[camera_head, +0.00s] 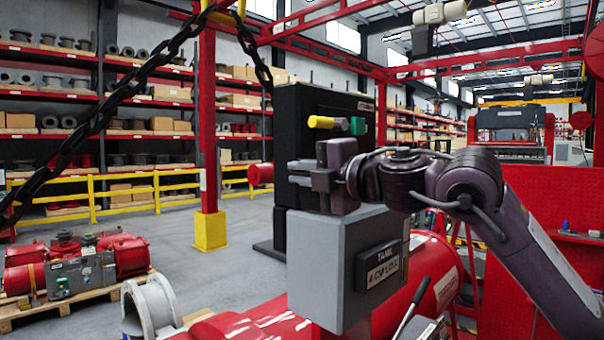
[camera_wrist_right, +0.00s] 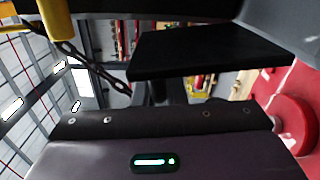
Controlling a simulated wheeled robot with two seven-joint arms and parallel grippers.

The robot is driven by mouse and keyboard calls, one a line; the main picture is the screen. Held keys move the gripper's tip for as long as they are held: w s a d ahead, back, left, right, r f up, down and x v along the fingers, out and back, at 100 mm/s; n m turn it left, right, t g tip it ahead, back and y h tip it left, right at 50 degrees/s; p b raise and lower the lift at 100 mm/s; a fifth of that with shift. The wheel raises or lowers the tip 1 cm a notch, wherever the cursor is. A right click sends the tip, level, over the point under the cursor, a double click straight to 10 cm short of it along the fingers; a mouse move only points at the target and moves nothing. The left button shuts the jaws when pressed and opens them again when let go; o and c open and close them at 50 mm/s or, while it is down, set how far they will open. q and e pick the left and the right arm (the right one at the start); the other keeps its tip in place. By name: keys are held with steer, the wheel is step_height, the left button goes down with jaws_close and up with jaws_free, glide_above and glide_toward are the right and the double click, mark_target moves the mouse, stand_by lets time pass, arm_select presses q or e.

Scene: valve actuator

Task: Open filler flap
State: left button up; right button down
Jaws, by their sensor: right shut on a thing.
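A dark upright panel (camera_head: 345,108) carries a yellow knob (camera_head: 322,122) and a green part (camera_head: 357,126). My right gripper (camera_head: 300,178) is in front of its lower part, reaching in from the right just above a grey box (camera_head: 325,260) with a label plate (camera_head: 380,264) reading TANK. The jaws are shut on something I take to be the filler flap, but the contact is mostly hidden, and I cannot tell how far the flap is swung. In the right wrist view a flat black plate (camera_wrist_right: 215,50) extends beyond the gripper body. My left gripper is not in view.
A red horizontal cylinder (camera_head: 270,322) lies under the grey box. A dark chain (camera_head: 125,92) hangs at the left. A red post (camera_head: 208,130) with a yellow foot stands behind. A red perforated panel (camera_head: 550,200) is at the right. Open floor lies at left centre.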

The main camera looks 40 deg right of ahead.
steer(key=shift+a+f, duration=0.1)
steer(key=shift+f, duration=0.15)
steer(key=c, duration=1.5)
jaws_free()
steer(key=shift+r, duration=0.1)
steer(key=shift+s+b, duration=0.25)
steer(key=shift+b, duration=0.1)
steer(key=s+b, duration=0.1)
steer(key=s, duration=0.1)
steer(key=s+b, duration=0.3)
steer(key=s, duration=0.2)
steer(key=shift+s+d+b, duration=0.1)
steer(key=shift+d+b, duration=0.25)
